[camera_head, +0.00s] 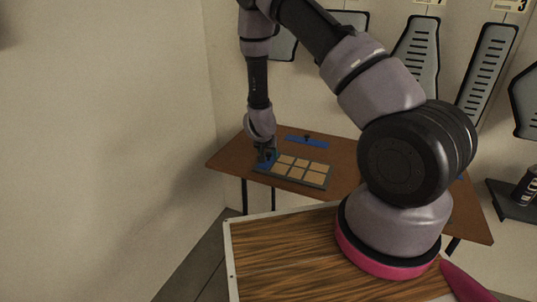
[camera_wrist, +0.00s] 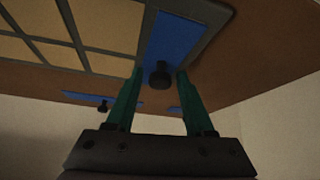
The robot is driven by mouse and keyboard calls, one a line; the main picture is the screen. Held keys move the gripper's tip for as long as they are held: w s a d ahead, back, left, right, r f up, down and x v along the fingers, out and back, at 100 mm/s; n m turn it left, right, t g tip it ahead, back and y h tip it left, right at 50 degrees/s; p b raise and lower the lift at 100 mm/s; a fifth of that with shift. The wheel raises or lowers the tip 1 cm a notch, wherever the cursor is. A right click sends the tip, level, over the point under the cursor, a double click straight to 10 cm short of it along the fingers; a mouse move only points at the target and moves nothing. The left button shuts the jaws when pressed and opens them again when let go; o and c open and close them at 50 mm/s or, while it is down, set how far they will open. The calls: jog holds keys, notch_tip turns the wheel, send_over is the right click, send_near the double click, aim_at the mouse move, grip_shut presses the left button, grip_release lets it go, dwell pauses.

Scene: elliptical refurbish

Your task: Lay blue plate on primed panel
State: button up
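A blue plate (camera_wrist: 172,40) with a dark knob (camera_wrist: 160,75) lies at the end of the grey-framed panel (camera_head: 317,179), beside its tan squares. In the head view this plate (camera_head: 265,163) is partly hidden by my gripper (camera_head: 268,153). In the wrist view my gripper (camera_wrist: 160,75) is open, its two green fingers on either side of the knob with gaps showing. A second blue plate (camera_head: 307,141) with a dark knob lies on the table behind the panel. It also shows in the wrist view (camera_wrist: 84,97).
The panel lies on a brown table (camera_head: 230,160) near its left part. A wood-grained surface (camera_head: 285,255) with a pale edge is in front, below my arm. Grey slotted shapes (camera_head: 487,65) hang on the back wall.

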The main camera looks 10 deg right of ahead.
dwell(0.3)
jog(key=v, duration=1)
jog(key=shift+s+r, duration=0.2)
jog(key=shift+r, duration=0.15)
jog(key=s+r+y, duration=0.3)
jog(key=r, duration=1.1)
jog(key=s+r+y, duration=0.3)
jog(key=r, duration=1)
jog(key=s+d+r, duration=0.4)
jog(key=s+r, duration=0.2)
jog(key=s, duration=0.3)
jog(key=s+d+r+t+h, duration=0.1)
jog(key=s+d+r, duration=0.3)
jog(key=s, duration=0.5)
notch_tip(320, 180, up, 2)
jog(key=shift+s+r+n, duration=0.1)
jog(key=shift+s+n, duration=0.2)
jog(key=shift+s, duration=0.1)
